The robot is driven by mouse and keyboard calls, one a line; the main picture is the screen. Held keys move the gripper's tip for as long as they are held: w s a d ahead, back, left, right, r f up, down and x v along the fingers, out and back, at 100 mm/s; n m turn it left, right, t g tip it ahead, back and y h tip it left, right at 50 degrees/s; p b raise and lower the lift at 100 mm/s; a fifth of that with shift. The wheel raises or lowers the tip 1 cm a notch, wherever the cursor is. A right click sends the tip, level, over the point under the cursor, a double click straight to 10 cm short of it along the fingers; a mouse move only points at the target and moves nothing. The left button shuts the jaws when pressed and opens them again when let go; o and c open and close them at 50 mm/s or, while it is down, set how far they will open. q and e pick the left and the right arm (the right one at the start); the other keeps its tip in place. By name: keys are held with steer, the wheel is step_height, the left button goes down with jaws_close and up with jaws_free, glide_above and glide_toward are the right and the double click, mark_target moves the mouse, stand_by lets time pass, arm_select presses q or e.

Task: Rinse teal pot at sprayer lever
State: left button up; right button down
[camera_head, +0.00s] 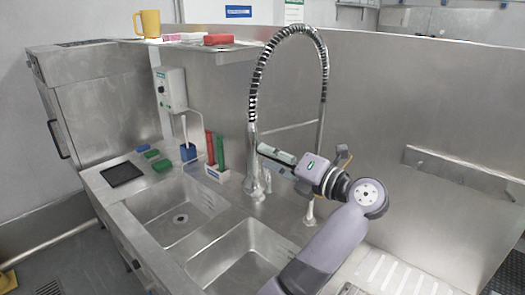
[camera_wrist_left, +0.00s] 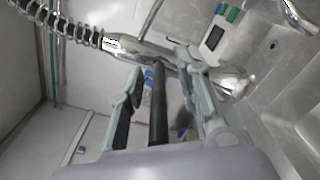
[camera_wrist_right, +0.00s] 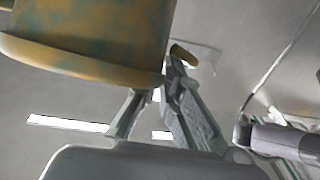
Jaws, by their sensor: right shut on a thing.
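My left gripper (camera_head: 272,156) is at the tall spring-hose faucet (camera_head: 253,150). In the left wrist view, its two fingers (camera_wrist_left: 160,92) stand apart on either side of a black sprayer lever (camera_wrist_left: 158,105), with gaps to both sides. The chrome sprayer head (camera_wrist_left: 140,48) lies just beyond the fingers. The teal pot (camera_wrist_right: 95,35) shows large in the right wrist view, mostly covered in orange-brown patches; its upper part is cut off. My right gripper (camera_wrist_right: 165,85) is shut on it at the lower rim side; the exact grip is partly hidden. The head view does not show the pot.
Two sink basins (camera_head: 178,212) lie in front of the faucet. Red and green bottles (camera_head: 220,150) and a blue holder (camera_head: 188,152) stand behind them. A shelf (camera_head: 210,47) with a yellow mug (camera_head: 149,23) is above. A ribbed drainboard (camera_head: 395,275) is at right.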

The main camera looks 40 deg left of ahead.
arm_select(q)
steer(key=shift+s, duration=0.15)
steer(key=shift+c, duration=0.2)
steer(key=shift+c, duration=0.6)
jaws_close()
